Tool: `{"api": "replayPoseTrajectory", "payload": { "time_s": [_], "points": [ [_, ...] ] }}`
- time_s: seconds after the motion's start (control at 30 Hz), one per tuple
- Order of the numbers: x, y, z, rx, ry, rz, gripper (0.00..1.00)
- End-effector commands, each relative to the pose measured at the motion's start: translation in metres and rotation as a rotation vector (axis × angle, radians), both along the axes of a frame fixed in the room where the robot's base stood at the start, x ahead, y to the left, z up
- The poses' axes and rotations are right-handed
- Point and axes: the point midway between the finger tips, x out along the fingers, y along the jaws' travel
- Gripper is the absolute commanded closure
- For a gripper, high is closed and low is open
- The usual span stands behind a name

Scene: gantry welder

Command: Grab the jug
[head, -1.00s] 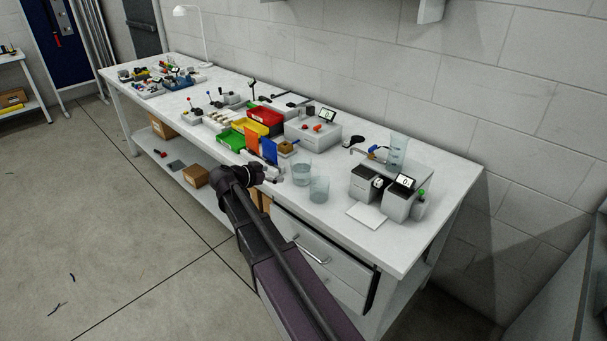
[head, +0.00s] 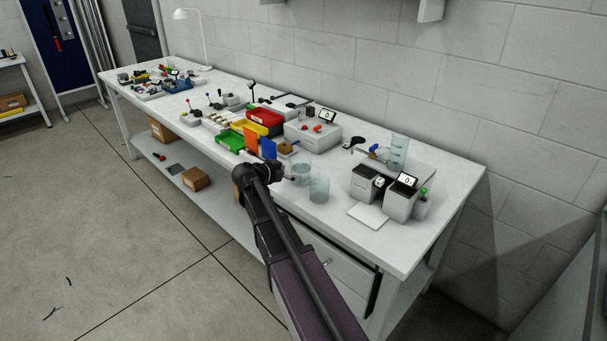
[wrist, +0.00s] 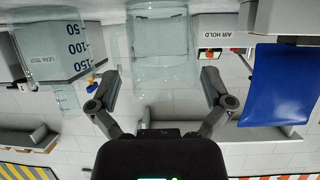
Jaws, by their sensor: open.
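Two clear glass vessels stand side by side near the bench's front edge. The left one (head: 301,178) looks like the jug, though no handle shows clearly. The right one (head: 319,190) is close beside it. My gripper (head: 277,174) is just left of the left vessel. In the wrist view, which looks upside down, a clear vessel (wrist: 160,42) lies ahead between the spread fingers of my gripper (wrist: 160,76), with nothing held. A vessel marked 50, 100, 150 (wrist: 45,45) is to its left. Whether the fingertips reach around the glass is unclear.
The white bench (head: 440,190) also bears a tall measuring cylinder (head: 397,152), grey devices with a display (head: 401,201), and a white plate (head: 369,215).

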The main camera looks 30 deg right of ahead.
Motion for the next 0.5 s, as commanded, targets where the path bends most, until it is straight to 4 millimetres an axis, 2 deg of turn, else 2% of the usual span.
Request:
{"api": "replayPoseTrajectory", "payload": {
  "time_s": [0.23, 0.5],
  "points": [
    [0.003, -0.009, -0.005, 0.000, -0.001, 0.000, 0.00],
    [0.011, -0.036, -0.017, 0.000, -0.001, 0.000, 0.00]
  ]
}}
